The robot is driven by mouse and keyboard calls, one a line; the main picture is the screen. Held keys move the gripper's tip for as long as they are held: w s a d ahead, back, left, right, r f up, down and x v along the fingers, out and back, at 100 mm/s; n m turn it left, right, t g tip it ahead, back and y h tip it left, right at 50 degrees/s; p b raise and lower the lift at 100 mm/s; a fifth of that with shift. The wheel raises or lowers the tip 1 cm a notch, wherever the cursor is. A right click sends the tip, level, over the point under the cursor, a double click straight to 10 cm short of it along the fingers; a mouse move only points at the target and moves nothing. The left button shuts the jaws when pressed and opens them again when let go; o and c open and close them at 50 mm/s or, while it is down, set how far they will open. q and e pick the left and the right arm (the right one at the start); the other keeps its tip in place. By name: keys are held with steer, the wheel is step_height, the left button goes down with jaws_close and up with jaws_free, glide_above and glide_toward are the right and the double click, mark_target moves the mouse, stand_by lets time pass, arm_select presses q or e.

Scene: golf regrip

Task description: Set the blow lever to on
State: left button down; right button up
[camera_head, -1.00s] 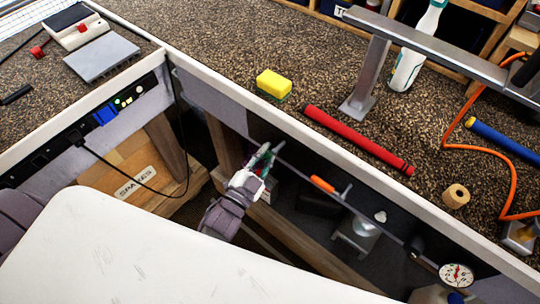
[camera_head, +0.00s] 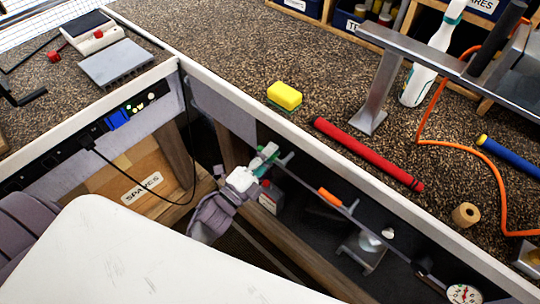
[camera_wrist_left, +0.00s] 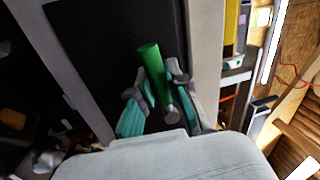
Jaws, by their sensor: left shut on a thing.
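My left gripper (camera_head: 268,160) reaches under the bench's front rail and is shut on a green lever handle. In the left wrist view, the green handle (camera_wrist_left: 151,65) stands between the two teal-padded fingers (camera_wrist_left: 155,105), with its lower part hidden by them. A second lever with an orange grip (camera_head: 330,197) sits further right along the same pipe under the bench. No label tells me which one is the blow lever. My right gripper is not in view.
A round gauge (camera_head: 464,294) is at the pipe's right end. A red grip (camera_head: 368,153), yellow sponge (camera_head: 284,95) and cork-like roll (camera_head: 466,214) lie on the bench above. A white rounded surface fills the lower foreground. A black cable hangs left of my gripper.

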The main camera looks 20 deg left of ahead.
arm_select(q)
steer(key=shift+r+m, duration=0.2)
steer(key=shift+m, duration=0.5)
steer(key=c, duration=1.1)
jaws_free()
steer(key=v, duration=1.2)
steer(key=shift+a, duration=0.1)
steer(key=shift+f, duration=0.1)
